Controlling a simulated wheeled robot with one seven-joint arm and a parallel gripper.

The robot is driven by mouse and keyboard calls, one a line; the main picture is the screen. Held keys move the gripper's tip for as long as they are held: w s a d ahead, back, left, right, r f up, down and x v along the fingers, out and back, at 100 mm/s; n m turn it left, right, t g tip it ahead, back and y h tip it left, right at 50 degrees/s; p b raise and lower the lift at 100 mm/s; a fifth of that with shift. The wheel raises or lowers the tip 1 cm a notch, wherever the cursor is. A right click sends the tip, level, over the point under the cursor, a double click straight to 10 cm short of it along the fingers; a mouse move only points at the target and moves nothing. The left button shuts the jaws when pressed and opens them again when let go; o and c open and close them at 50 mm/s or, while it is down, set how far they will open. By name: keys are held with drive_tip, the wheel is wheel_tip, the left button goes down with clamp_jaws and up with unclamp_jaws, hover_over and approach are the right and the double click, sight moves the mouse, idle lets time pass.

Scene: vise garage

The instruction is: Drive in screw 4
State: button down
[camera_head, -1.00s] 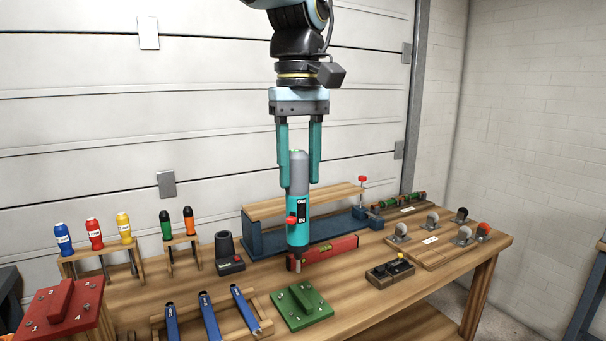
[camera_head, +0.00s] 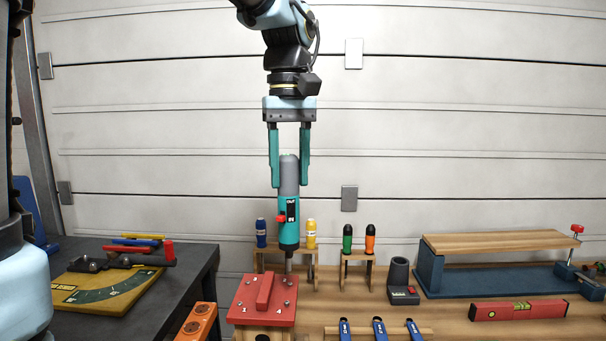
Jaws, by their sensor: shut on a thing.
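My gripper (camera_head: 290,184) is shut on a teal and grey powered screwdriver (camera_head: 289,208), held upright with its bit pointing down. The driver has a red switch beside a black OUT/IN label. The red block (camera_head: 246,290) with a raised red bar and several screws stands at the bench's left end. The driver's bit (camera_head: 289,266) is over or just behind the block's back right part, near a screw (camera_head: 286,281). I cannot tell whether the bit touches anything.
A wooden rack with a blue screwdriver (camera_head: 261,233) and a yellow one (camera_head: 311,235) stands behind the block. Green (camera_head: 347,239) and orange (camera_head: 370,239) screwdrivers stand to the right. A dark bench (camera_head: 180,270) with a yellow board is at left. Blue-handled tools (camera_head: 379,328) lie in front.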

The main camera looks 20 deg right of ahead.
sight(286, 197)
drive_tip(key=shift+w+a+f, duration=0.2)
drive_tip(key=shift+a, duration=0.1)
wheel_tip(286, 197, down, 5)
drive_tip(key=b, duration=0.5)
drive_tip(key=shift+f, duration=0.45)
drive_tip(key=shift+f+b, duration=0.4)
drive_tip(key=shift+f, duration=0.05)
idle(0.7)
drive_tip(key=shift+s+f+p, duration=0.1)
drive_tip(key=shift+f+p, duration=0.4)
drive_tip(key=shift+p, duration=0.2)
idle(3.1)
drive_tip(key=shift+r, duration=0.1)
